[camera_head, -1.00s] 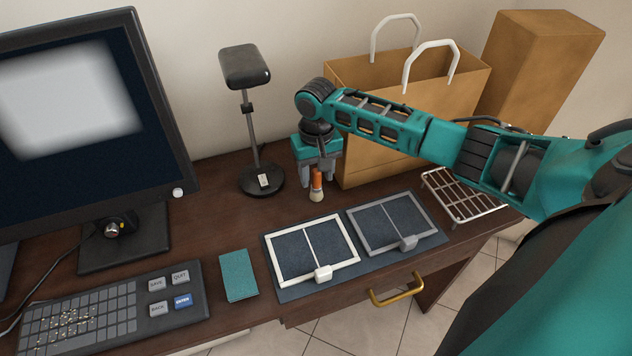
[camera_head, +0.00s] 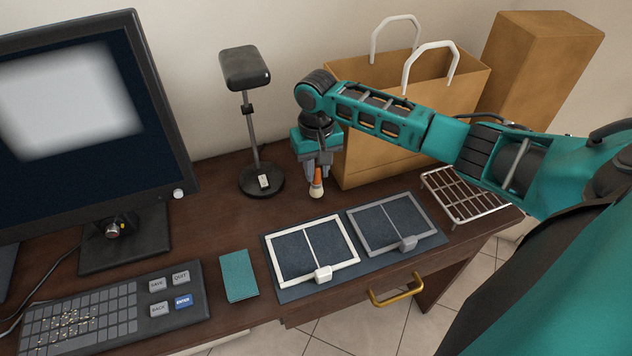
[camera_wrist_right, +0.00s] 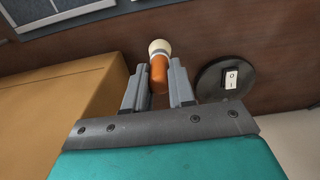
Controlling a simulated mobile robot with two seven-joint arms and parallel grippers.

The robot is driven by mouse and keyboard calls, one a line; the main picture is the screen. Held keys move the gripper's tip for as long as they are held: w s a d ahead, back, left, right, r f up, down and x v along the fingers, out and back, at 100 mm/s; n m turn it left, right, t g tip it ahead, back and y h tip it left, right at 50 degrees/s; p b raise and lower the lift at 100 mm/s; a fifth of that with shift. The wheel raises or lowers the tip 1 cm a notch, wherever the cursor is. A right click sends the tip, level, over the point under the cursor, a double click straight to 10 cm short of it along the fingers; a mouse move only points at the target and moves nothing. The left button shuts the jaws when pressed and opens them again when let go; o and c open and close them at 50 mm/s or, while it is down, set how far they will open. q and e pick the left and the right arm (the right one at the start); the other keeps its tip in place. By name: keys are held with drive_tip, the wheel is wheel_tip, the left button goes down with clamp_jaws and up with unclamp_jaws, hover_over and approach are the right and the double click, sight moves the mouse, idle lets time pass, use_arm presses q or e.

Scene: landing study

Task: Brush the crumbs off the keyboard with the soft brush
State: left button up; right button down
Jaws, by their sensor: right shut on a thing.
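The keyboard (camera_head: 90,322) lies at the front left of the desk, with crumbs (camera_head: 68,327) scattered over its left keys. The soft brush (camera_head: 317,184) has an orange handle and a pale bristle head. My right gripper (camera_head: 313,172) is shut on its handle and holds it bristles down near the back of the desk, right of the lamp. The brush also shows between the fingers in the right wrist view (camera_wrist_right: 159,68). I cannot tell whether the bristles touch the desk. My left gripper is not in view.
A monitor (camera_head: 80,130) stands behind the keyboard. A lamp (camera_head: 262,181) stands left of my gripper, a paper bag (camera_head: 400,130) right of it. Two framed panels on a dark mat (camera_head: 375,267), a teal notebook (camera_head: 238,276) and a wire rack (camera_head: 465,195) lie along the desk.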

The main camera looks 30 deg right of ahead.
drive_tip(key=shift+r, duration=2.15)
drive_tip(key=c, duration=1.5)
unclamp_jaws()
clamp_jaws()
